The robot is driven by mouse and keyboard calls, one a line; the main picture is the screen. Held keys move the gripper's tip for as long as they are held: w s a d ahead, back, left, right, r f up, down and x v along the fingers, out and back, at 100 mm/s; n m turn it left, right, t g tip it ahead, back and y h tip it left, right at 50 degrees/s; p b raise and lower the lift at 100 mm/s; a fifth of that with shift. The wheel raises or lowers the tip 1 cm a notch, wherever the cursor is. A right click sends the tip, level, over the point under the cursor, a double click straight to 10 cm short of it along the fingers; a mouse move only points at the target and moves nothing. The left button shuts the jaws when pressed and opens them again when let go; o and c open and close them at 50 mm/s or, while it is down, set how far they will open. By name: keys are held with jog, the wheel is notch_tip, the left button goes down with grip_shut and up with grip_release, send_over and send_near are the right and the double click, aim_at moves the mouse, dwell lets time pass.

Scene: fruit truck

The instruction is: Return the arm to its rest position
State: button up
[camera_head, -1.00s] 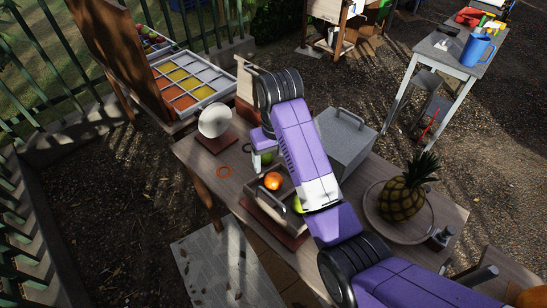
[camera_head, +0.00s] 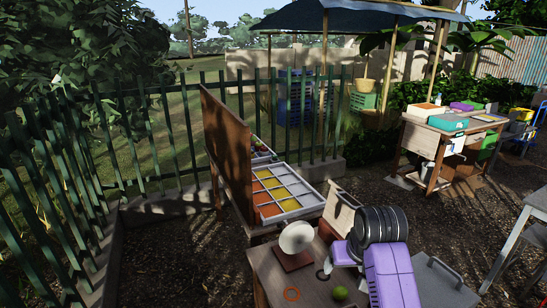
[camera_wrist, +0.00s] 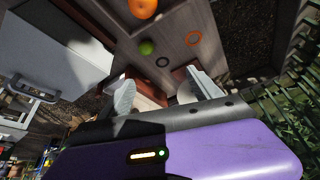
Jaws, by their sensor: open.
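My purple arm (camera_head: 390,275) reaches over the wooden table from the bottom of the head view, with its dark ribbed wrist joint uppermost. My gripper (camera_head: 338,258) hangs above the table beyond a green fruit. In the wrist view, the two pale fingers of my gripper (camera_wrist: 165,92) are spread apart with nothing between them. The green fruit (camera_head: 340,293) lies on the table, apart from the fingers. It also shows in the wrist view (camera_wrist: 147,47), near an orange fruit (camera_wrist: 142,8).
A partitioned tray (camera_head: 285,190) stands behind. A green fence (camera_head: 150,150) runs along the left.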

jog(key=s+f+t+b, duration=0.2)
jog(key=s+t, duration=0.3)
jog(key=s, duration=1.9)
jog(key=s+f+t+b, duration=0.2)
jog(key=s+t+b, duration=0.2)
jog(key=s, duration=2)
jog(key=shift+s+f+t, duration=0.15)
jog(key=shift+s+t, duration=0.2)
jog(key=shift+t, duration=0.05)
